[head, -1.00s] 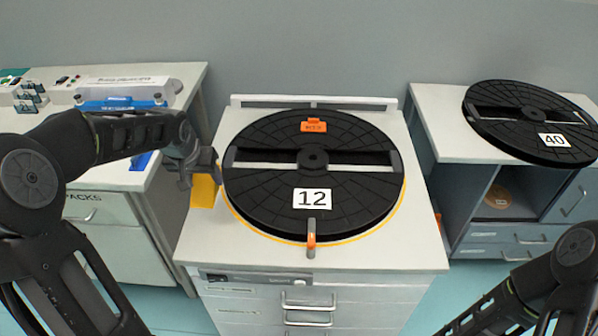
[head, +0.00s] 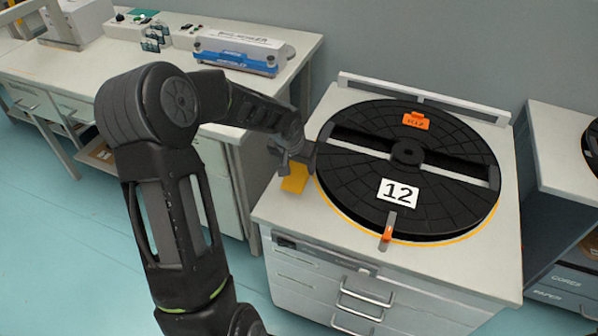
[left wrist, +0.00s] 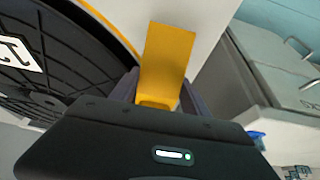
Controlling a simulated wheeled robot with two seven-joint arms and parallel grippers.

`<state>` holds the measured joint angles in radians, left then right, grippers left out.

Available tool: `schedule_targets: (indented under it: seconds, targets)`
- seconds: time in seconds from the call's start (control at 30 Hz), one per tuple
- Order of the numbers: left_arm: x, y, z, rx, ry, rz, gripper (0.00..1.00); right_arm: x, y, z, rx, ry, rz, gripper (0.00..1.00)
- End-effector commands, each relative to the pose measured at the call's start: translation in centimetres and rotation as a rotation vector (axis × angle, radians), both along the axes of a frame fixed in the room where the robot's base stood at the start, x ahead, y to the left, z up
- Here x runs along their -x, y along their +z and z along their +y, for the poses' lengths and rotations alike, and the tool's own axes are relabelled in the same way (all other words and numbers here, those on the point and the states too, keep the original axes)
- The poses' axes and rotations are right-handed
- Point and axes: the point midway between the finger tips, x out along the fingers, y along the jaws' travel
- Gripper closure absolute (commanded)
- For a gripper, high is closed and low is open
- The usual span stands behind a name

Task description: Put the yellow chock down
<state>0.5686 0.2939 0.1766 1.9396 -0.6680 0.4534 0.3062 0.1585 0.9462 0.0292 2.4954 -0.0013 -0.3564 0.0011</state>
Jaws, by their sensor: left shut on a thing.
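The yellow chock (head: 294,179) is at the left end of the white cabinet top, close beside the black reel marked 12 (head: 360,170). My left gripper (head: 291,160) is shut on it from above. In the left wrist view the chock (left wrist: 168,58) stands out between the two fingers (left wrist: 158,92), with the white top behind it. I cannot tell whether its underside touches the top. My right gripper is not in view.
The reel lies flat on the cabinet (head: 277,210), with an orange-tipped latch (head: 388,235) at its front edge and an orange tag (head: 416,121). A bench (head: 290,78) with a blue-fronted device (head: 235,62) stands left, across a narrow gap. Another cabinet (head: 560,160) stands right.

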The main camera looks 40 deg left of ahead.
Motion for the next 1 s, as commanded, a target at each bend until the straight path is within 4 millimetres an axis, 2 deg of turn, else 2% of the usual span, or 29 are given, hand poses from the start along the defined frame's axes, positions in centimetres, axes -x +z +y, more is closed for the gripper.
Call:
schedule_targets:
  seconds: [0.1,0.2,0.6,0.63,0.87,1.0]
  targets:
    - [0.1,-1.9,0.0,0.002,0.0,0.003,1.0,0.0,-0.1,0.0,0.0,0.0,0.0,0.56]
    - [0.0,-2.9,-0.1,0.001,-0.001,0.001,1.0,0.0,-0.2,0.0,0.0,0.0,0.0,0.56]
    - [0.0,-3.4,0.0,0.001,0.0,-0.001,1.0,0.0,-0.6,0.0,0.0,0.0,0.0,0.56]
    - [0.0,-3.3,0.0,0.001,0.0,0.001,0.43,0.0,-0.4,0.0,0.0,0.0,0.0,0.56]
    - [0.0,-3.3,0.0,0.001,0.0,0.001,0.25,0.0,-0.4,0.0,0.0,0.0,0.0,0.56]
    - [0.0,-3.3,0.0,0.001,0.0,0.001,0.24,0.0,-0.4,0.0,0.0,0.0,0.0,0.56]
